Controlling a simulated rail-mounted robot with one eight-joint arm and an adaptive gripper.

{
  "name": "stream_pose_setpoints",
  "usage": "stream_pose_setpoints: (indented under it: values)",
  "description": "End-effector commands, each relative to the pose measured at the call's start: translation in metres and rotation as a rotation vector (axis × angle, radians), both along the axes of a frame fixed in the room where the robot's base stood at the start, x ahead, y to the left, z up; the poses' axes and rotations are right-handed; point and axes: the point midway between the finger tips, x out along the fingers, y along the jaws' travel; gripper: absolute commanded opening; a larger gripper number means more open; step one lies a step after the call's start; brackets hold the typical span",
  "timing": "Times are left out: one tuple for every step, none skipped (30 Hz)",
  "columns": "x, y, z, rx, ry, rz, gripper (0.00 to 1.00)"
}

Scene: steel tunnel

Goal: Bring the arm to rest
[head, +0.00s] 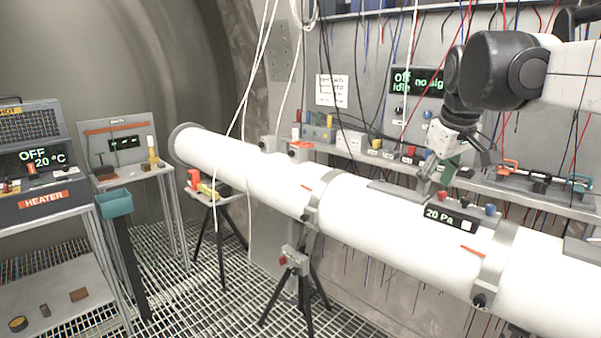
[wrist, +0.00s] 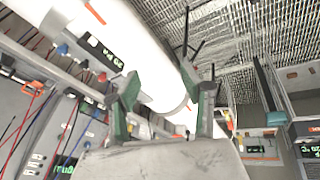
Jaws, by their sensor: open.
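My gripper (head: 440,172) hangs from my arm at the right of the head view, in front of the back panel and just above or beside the white tube; the exact gap cannot be told. In the wrist view my gripper (wrist: 168,88) shows two spread fingers with green pads. Nothing is held between them. The white tube (head: 385,225) runs behind the fingers in the wrist view (wrist: 150,60). My arm's dark joint and white link reach in from the upper right of the head view.
A 20 Pa gauge box (head: 452,217) with knobs sits on the tube close below my gripper. A shelf (head: 365,157) with several coloured blocks runs behind it. Cables (head: 405,70) hang nearby. A heater (head: 40,165) and a teal bin (head: 115,203) stand left, above open grating.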

Motion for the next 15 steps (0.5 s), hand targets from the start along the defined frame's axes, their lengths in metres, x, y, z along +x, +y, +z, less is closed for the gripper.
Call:
stream_pose_setpoints:
  values:
    - [-0.017,0.007,-0.01,0.009,-0.013,-0.017,0.42]
    - [-0.025,0.011,-0.015,0.016,-0.023,-0.03,0.42]
    - [-0.036,0.016,-0.022,0.025,-0.035,-0.046,0.42]
    - [-0.045,0.02,-0.028,0.031,-0.043,-0.057,0.42]
    - [-0.053,0.023,-0.034,0.038,-0.052,-0.07,0.42]
    - [-0.064,0.028,-0.042,0.047,-0.065,-0.086,0.42]
    - [-0.073,0.031,-0.048,0.055,-0.073,-0.098,0.42]
    - [-0.081,0.034,-0.055,0.062,-0.081,-0.111,0.42]
    - [-0.092,0.038,-0.064,0.072,-0.094,-0.125,0.42]
    - [-0.101,0.041,-0.071,0.08,-0.102,-0.137,0.42]
    - [-0.109,0.044,-0.078,0.089,-0.11,-0.149,0.42]
    - [-0.12,0.048,-0.088,0.099,-0.122,-0.165,0.42]
    - [-0.129,0.05,-0.096,0.108,-0.131,-0.176,0.42]
    - [-0.137,0.053,-0.104,0.117,-0.139,-0.188,0.42]
    - [-0.148,0.057,-0.115,0.128,-0.15,-0.202,0.42]
